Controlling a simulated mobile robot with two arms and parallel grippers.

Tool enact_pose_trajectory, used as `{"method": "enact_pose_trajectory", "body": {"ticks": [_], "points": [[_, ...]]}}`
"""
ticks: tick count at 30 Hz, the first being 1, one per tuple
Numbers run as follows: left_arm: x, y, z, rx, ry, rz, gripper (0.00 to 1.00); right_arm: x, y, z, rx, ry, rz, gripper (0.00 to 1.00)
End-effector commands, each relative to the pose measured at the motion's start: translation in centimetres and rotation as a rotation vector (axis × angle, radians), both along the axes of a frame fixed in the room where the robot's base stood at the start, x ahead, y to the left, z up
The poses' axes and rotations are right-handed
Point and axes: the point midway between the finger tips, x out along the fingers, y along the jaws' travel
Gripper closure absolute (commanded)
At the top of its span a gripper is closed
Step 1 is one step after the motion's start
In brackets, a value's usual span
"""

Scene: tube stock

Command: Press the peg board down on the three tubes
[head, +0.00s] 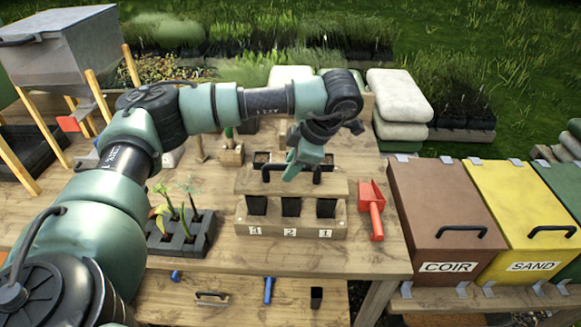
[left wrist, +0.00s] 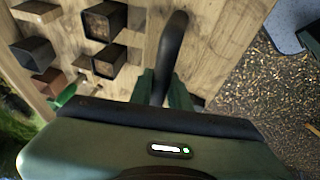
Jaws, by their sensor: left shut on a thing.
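The peg board (head: 335,187) is a pale wooden board with a black arched handle (head: 268,172). My left gripper (head: 291,175) comes down from above and is shut on that handle. The handle also shows between the fingers in the left wrist view (left wrist: 172,45). Three black square tubes, at left (head: 257,206), middle (head: 291,207) and right (head: 326,208), stand in a wooden rack (head: 270,229) labelled 3, 2, 1. The board lies level just over the tubes and hides their tops, so I cannot tell whether it touches or has gone in. My right gripper is not in view.
A dark tray with seedlings (head: 180,246) stands left of the rack. A red scoop (head: 376,222) lies close on its right. Small pots with soil (left wrist: 103,22) stand behind the board. Brown COIR (head: 440,210) and yellow SAND (head: 515,210) bins stand at the right.

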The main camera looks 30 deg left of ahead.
Motion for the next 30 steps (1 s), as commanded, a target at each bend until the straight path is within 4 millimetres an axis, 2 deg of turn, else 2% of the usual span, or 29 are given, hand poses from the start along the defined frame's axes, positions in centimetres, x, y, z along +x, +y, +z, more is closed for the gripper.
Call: {"method": "enact_pose_trajectory", "body": {"ticks": [30], "points": [[0.03,0.00,-0.59,0.000,-0.002,0.000,1.00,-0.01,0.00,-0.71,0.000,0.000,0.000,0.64]]}}
